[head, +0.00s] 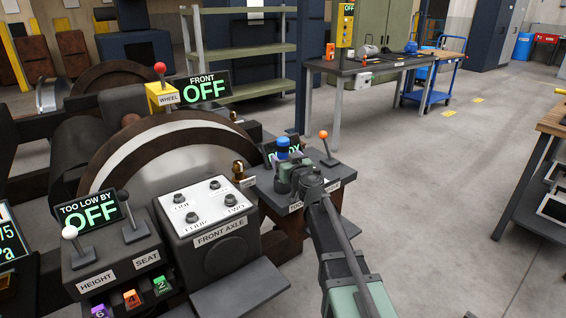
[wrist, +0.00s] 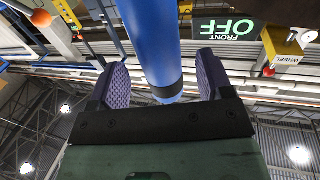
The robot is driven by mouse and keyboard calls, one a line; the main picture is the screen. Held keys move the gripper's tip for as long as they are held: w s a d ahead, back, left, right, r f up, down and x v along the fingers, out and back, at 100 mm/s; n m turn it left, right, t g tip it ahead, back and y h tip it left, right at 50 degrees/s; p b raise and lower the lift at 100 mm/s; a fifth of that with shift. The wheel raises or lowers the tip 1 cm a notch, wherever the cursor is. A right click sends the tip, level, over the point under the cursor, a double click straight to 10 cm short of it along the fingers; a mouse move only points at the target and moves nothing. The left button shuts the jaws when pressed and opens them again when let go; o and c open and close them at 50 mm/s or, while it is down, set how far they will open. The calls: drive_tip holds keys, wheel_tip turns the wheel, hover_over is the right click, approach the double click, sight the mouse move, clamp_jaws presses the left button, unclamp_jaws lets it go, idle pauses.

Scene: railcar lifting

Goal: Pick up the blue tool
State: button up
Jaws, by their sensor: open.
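The blue tool (head: 283,146) stands upright on the dark tool stand at the right end of the machine in the head view; its lower part is hidden by my gripper. My gripper (head: 291,168) is right at it, on the near side. In the wrist view the tool is a long blue cylinder (wrist: 155,40) with a dark band, between the two purple fingers of my open gripper (wrist: 162,78).
A dark display (head: 270,150) stands close behind the tool, partly hidden. An orange-knobbed lever (head: 324,137) is just right of it, and a brass fitting (head: 238,170) to the left. The front axle panel (head: 207,208) is at left.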

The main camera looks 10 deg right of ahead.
drive_tip(key=w, duration=0.2)
drive_tip(key=w+a, duration=0.1)
drive_tip(key=w, duration=0.1)
drive_tip(key=shift+w+r, duration=0.15)
drive_tip(key=shift+w, duration=0.15)
drive_tip(key=shift+s, duration=0.1)
drive_tip(key=c, duration=1.1)
